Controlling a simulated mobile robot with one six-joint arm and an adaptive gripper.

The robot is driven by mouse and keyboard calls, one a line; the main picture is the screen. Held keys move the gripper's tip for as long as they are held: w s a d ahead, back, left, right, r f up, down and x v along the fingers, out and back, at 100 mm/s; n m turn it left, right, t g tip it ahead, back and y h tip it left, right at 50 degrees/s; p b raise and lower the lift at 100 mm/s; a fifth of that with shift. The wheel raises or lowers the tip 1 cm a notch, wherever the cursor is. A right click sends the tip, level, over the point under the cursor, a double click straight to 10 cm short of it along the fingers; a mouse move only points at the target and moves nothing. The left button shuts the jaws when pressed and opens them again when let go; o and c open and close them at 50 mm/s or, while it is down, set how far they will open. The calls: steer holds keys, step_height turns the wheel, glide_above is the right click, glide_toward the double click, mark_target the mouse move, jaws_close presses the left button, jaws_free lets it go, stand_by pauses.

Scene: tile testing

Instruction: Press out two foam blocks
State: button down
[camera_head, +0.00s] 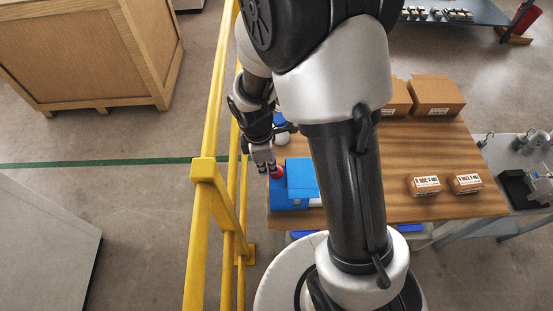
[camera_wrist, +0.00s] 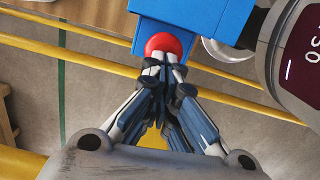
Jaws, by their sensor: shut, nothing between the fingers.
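A blue machine (camera_head: 291,204) stands at the left edge of the wooden table, with a round red button (camera_head: 277,172) on its left side. In the wrist view the red button (camera_wrist: 164,43) sits against the blue body (camera_wrist: 205,14). My gripper (camera_head: 268,172) is at the button; in the wrist view its fingertips (camera_wrist: 163,61) are together, empty, and right at the button's near side. I cannot tell whether they touch it. No foam block can be made out for certain; a small white piece (camera_head: 316,202) shows beside the machine, partly hidden by my arm.
Two small labelled boxes (camera_head: 425,186) (camera_head: 466,183) and larger brown cartons (camera_head: 435,94) stand on the wooden table (camera_head: 410,150). Yellow railing (camera_head: 203,215) runs close along the left, near my gripper. A wooden crate (camera_head: 85,55) stands beyond it.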

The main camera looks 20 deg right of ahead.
steer(key=shift+w+a+r, duration=0.15)
steer(key=shift+a, duration=0.35)
step_height(320, 180, up, 12)
steer(key=a, duration=0.1)
steer(key=shift+w, duration=0.15)
steer(key=shift+r, duration=0.1)
stand_by(1.2)
steer(key=s+d+r+m+t, duration=0.1)
steer(key=s+r+m+t, duration=0.1)
steer(key=s+r+m, duration=0.4)
steer(key=s+d+r+m+t+y, duration=0.1)
steer(key=s+d+r+m+t, duration=0.1)
steer(key=s+r+m, duration=0.4)
steer(key=s+m, duration=0.3)
steer(key=s, duration=0.1)
steer(key=shift+d+r+t, duration=0.2)
steer(key=shift+r+t, duration=0.15)
steer(key=shift+t, duration=0.05)
steer(key=shift+w, duration=0.15)
